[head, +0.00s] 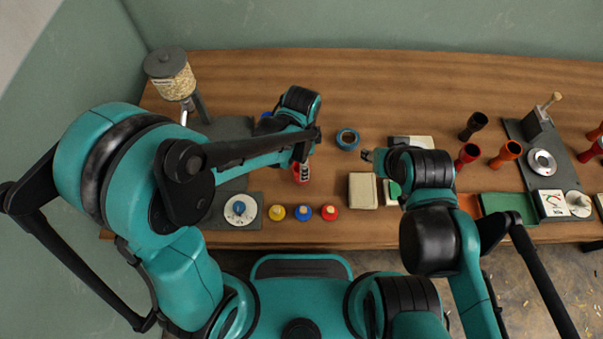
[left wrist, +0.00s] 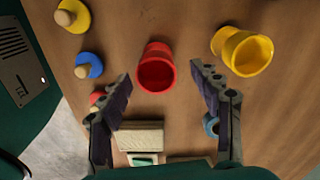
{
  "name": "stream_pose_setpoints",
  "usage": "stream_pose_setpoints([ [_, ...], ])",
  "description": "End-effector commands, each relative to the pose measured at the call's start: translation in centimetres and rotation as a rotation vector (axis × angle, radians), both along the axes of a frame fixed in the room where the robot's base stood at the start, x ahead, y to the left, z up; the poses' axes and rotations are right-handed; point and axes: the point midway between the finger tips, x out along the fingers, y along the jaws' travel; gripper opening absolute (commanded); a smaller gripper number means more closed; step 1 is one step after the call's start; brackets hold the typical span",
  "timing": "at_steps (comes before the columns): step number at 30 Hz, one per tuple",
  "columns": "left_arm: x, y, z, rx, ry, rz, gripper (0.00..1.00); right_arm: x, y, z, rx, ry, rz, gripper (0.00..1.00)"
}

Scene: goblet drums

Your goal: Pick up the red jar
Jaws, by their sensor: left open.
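The red jar (left wrist: 156,70) stands open-topped on the wooden table in the left wrist view. In the head view the red jar (head: 303,176) is partly hidden by my left gripper (head: 302,156). In the left wrist view my left gripper (left wrist: 160,80) is open, with one finger to each side of the jar's picture and nothing held. I cannot tell whether the fingers have reached the jar's height. My right gripper (head: 369,155) is over the table to the right, mostly hidden by its own arm; its jaws are too small to read.
A yellow jar (left wrist: 246,52) stands beside the red jar. A blue round pot (head: 347,139) is to the right. Yellow (head: 277,212), blue (head: 304,212) and red (head: 329,212) lids lie along the front edge. A beige block (head: 362,190) and goblet drums (head: 467,154) stand farther right.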

Motion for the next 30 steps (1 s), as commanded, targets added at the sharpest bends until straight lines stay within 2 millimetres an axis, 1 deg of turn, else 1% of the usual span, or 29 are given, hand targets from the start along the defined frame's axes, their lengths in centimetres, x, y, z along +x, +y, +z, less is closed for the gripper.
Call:
stream_pose_setpoints([
  [6,-0.4,0.0,-3.4,0.0,0.0,0.001,0.63,0.0,0.0,-2.0,0.0,0.0,0.0,0.4],
  [9,-0.4,0.0,-4.6,-0.001,-0.001,0.001,0.63,0.0,0.0,-2.4,0.0,0.0,0.0,0.4],
  [16,-0.4,0.1,-4.6,-0.001,-0.001,0.002,0.63,0.0,0.0,-2.2,0.0,0.0,0.0,0.4],
  [17,-0.4,0.1,-4.6,-0.001,-0.001,0.002,0.58,0.0,0.0,-2.2,0.0,0.0,0.0,0.4],
  [18,-0.4,0.1,-4.6,-0.001,-0.001,0.002,0.48,0.0,0.0,-2.2,0.0,0.0,0.0,0.4],
  [20,-0.4,0.1,-4.6,-0.001,-0.001,0.002,0.32,0.0,0.0,-2.2,0.0,0.0,0.0,0.4],
  [21,-0.4,0.1,-4.6,-0.001,-0.001,0.002,0.21,0.0,0.0,-2.2,0.0,0.0,0.0,0.4],
  [22,-0.4,0.1,-4.6,-0.001,-0.001,0.002,0.13,0.0,0.0,-2.2,0.0,0.0,0.0,0.4],
  [23,-0.4,0.1,-4.6,-0.001,-0.001,0.002,0.08,0.0,0.0,-2.2,0.0,0.0,0.0,0.4],
  [30,-0.4,0.1,-4.6,-0.001,-0.001,0.002,0.08,0.0,0.0,-2.3,0.0,0.0,0.0,0.4],
])
